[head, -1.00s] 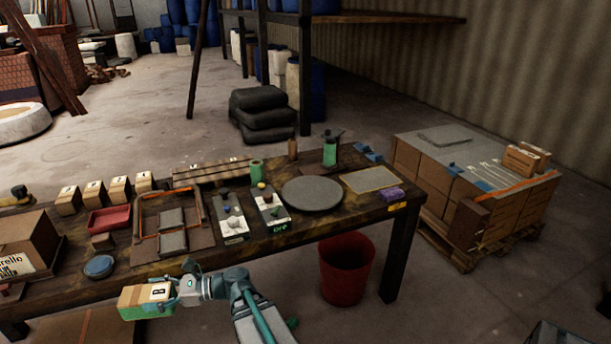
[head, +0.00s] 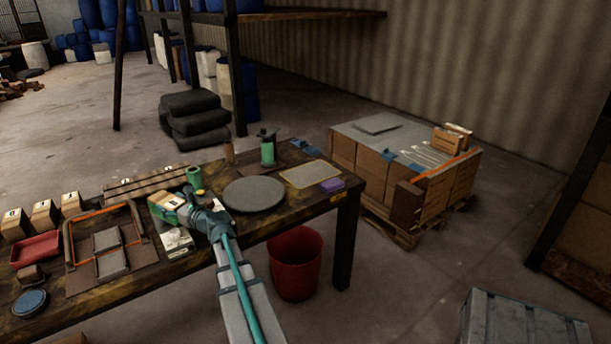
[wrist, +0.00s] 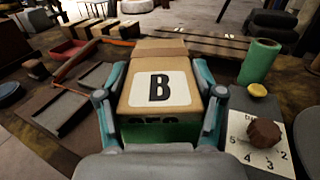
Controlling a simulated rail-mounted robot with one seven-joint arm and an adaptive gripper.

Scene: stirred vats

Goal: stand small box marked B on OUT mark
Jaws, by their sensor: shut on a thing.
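The small box marked B (head: 168,203) is brown cardboard with a white label and a green side. It is held between the fingers of my gripper (head: 186,209), over the back half of the workbench near the control panels. In the wrist view the box (wrist: 160,88) fills the middle, its black B upright and facing the camera, with a finger on each side. Its underside is hidden, so I cannot tell its height above the bench. I cannot read an OUT mark in any view; a yellow-edged pale rectangle (head: 312,174) lies at the bench's right end.
A round grey plate (head: 254,194) lies between my gripper and the rectangle. A green cylinder (wrist: 260,62) and a dial panel (wrist: 262,140) are close on the right. A purple block (head: 332,185) and a green pump-like device (head: 268,150) stand near the rectangle. Marked boxes (head: 43,213) stand left.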

